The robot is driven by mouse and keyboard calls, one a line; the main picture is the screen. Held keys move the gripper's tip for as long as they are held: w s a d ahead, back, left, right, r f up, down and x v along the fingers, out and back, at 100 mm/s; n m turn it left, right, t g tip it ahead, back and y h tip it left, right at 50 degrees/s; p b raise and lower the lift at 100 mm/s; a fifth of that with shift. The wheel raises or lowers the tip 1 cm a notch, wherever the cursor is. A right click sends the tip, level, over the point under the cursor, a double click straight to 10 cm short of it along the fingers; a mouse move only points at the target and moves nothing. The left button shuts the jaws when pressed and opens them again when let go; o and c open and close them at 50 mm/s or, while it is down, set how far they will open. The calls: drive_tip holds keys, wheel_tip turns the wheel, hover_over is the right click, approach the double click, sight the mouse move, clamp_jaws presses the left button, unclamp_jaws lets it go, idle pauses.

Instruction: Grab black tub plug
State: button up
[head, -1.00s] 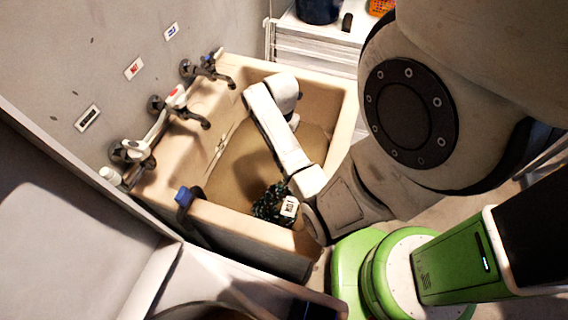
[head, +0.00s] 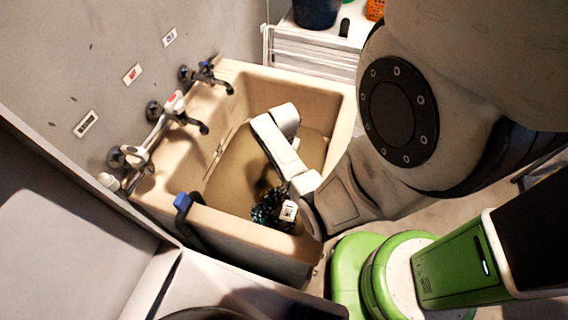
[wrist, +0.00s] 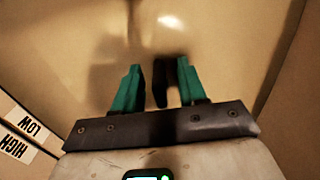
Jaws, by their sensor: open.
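In the wrist view my gripper (wrist: 160,85) is open, with two teal fingers pointing down into the beige tub (head: 244,223). A dark, blurred upright shape (wrist: 166,82) shows between the fingers, nearer the right one. It may be the black tub plug, but I cannot tell it surely from a finger's dark inner side. Nothing is visibly clamped. In the head view my arm reaches into the tub and hides the fingers. I see no clear plug in the head view.
A dark teal bundle with a white tag (head: 288,211) is at the tub's near right. Taps (head: 165,115) line the left wall side. A blue-topped black clip (head: 183,202) sits on the near rim. A HIGH/LOW label (wrist: 24,130) shows left in the wrist view.

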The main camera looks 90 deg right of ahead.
drive_tip(key=shift+f, duration=0.35)
clamp_jaws()
drive_tip(key=shift+r, duration=0.1)
idle(0.3)
